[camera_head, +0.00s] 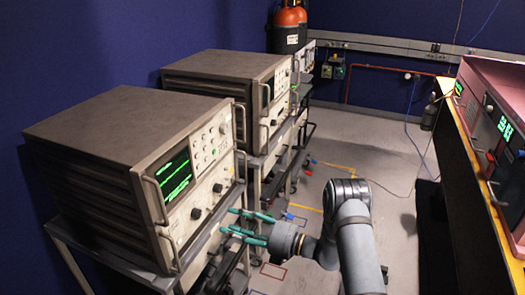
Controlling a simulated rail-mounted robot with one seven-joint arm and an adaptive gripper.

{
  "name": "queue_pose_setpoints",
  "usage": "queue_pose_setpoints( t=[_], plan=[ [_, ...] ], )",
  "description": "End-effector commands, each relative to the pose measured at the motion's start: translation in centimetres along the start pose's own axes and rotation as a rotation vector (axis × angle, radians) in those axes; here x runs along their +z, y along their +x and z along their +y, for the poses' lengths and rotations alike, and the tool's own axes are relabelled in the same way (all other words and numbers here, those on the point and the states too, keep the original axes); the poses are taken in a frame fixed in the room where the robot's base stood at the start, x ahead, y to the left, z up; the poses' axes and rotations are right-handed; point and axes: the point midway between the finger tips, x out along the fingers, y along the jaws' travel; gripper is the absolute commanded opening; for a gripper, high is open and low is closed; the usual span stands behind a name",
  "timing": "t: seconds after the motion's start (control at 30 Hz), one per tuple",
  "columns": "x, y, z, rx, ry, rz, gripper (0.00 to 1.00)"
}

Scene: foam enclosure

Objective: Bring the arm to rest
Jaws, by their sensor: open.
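My gripper (247,226) shows in the head view at the lower middle. It has teal fingers that point left, toward the front of the nearest instrument (110,120). The fingers are spread apart, with nothing seen between them. They lie low, close to the instrument's lower right front edge; I cannot tell whether they touch it. My arm (357,235) reaches in from the bottom of the picture and bends left to the gripper.
A second instrument (220,68) stands on a cart behind the first. A red-topped cylinder (288,25) stands at the back. On the right, pink equipment (497,95) sits on a yellow-edged bench (465,150). The grey floor (370,140) between is mostly clear, with cables.

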Motion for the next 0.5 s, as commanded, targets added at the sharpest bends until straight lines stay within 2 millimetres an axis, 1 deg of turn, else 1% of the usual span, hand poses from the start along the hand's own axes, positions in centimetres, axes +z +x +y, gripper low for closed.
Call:
queue_pose_setpoints(
  t=[0.3, 0.5],
  plan=[
    [-0.3, 6.2, 0.1, 0.003, -0.003, 0.007, 0.45],
    [-0.3, 9.3, 0.1, 0.002, -0.003, 0.007, 0.45]
  ],
)
